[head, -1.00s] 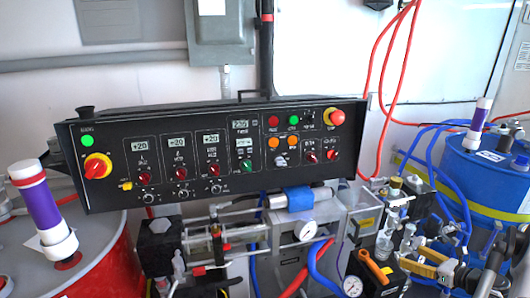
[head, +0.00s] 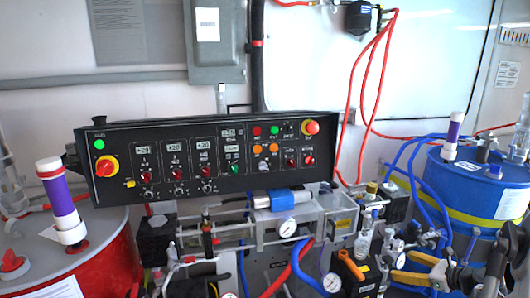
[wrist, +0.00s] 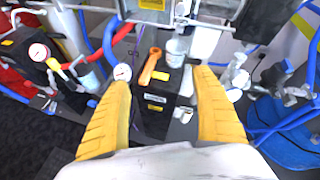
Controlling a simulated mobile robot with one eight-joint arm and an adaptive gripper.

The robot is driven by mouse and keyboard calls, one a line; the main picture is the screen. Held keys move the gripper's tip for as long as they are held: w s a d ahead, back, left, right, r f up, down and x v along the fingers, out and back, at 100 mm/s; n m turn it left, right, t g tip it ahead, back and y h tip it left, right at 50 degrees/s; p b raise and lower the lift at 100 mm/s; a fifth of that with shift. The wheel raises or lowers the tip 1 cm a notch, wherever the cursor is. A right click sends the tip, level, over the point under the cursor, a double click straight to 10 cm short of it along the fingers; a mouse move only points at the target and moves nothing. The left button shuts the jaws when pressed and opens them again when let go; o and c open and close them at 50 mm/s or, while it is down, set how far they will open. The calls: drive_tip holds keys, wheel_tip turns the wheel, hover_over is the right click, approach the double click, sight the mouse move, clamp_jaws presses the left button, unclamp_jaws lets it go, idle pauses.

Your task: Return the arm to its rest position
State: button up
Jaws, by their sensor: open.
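My gripper (head: 402,266) shows at the lower right of the head view, in front of the machine's fittings. In the wrist view my gripper (wrist: 167,82) has two ridged yellow fingers spread wide apart, with nothing held between them. An orange handle (wrist: 151,66) on a dark box (wrist: 156,103) shows beyond the gap between the fingers. The same orange handle (head: 350,265) is left of my gripper in the head view. Whether the fingers touch any fitting cannot be told.
A black control panel (head: 215,130) spans the middle. A red drum (head: 110,262) stands left and a blue drum (head: 460,190) right. Blue hoses (head: 412,170), red hoses (head: 362,95) and gauges (head: 332,282) crowd the space around my gripper. The white wall above is clearer.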

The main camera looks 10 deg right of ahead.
drive_tip(key=s+a+r+n+g+h, duration=0.1)
drive_tip(key=a+r+n+g, duration=0.1)
drive_tip(key=a+r+n, duration=0.75)
drive_tip(key=s+a+r+n+g, duration=0.1)
drive_tip(key=a+r+n+g, duration=0.3)
drive_tip(key=a, duration=1)
drive_tip(key=s+a+r+n+h, duration=0.1)
drive_tip(key=s+a+r+n, duration=0.1)
drive_tip(key=s+a+n, duration=0.5)
drive_tip(key=s+a+r+n+t+h, duration=0.1)
drive_tip(key=s+a+r+n+h, duration=0.1)
drive_tip(key=s+a+n, duration=0.6)
drive_tip(key=s+n, duration=0.1)
drive_tip(key=s, duration=0.5)
drive_tip(key=shift+a, duration=0.2)
